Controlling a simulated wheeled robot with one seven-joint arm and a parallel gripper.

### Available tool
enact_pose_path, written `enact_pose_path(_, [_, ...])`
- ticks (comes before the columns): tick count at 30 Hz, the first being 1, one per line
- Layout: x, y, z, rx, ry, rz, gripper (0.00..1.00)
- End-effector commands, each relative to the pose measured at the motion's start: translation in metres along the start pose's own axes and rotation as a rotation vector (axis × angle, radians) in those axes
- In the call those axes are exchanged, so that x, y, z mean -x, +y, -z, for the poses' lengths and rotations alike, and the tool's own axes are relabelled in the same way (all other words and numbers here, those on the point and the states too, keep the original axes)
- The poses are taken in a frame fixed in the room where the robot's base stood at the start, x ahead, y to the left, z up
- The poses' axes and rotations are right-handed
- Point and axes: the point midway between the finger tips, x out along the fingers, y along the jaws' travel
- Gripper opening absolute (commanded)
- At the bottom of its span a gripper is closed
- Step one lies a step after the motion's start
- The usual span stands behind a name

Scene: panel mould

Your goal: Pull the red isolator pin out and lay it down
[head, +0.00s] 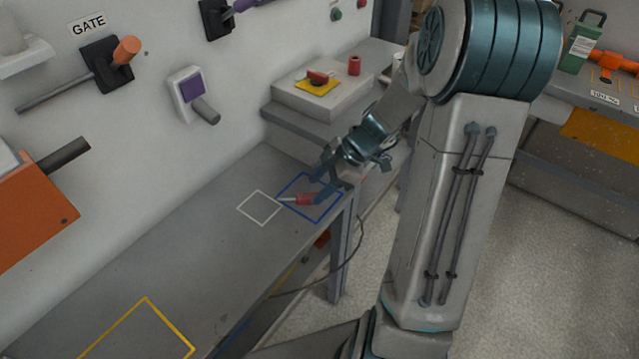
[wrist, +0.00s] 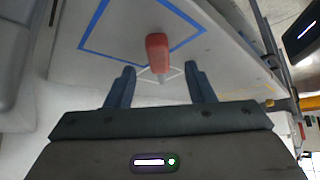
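The red isolator pin (head: 306,199) has a red grip and a thin pale metal tip. It appears to lie flat on the grey bench inside the blue outlined square (head: 292,206), its tip pointing left toward the white outlined square (head: 259,222). My gripper (head: 317,188) is low over the bench at the pin. In the wrist view the pin (wrist: 157,47) lies between and beyond the two fingers, with a gap on each side. The fingers are apart and hold nothing. Whether the pin touches the bench everywhere is hard to tell.
A raised grey block (head: 312,101) behind carries a red handle on a yellow plate (head: 318,84) and a red cylinder (head: 354,65). Wall levers and an orange box (head: 38,213) stick out at left. The bench between the white square and the yellow outline (head: 146,300) is clear.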

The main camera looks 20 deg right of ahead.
Motion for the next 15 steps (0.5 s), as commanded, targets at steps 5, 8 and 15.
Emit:
enact_pose_path(5, [0.001,0.0,0.0,0.0,0.0,0.0,0.49])
enact_pose_path(8, [0.007,0.001,0.0,0.001,-0.001,-0.003,0.49])
enact_pose_path(15, [0.052,0.001,0.0,0.0,-0.002,-0.006,0.49])
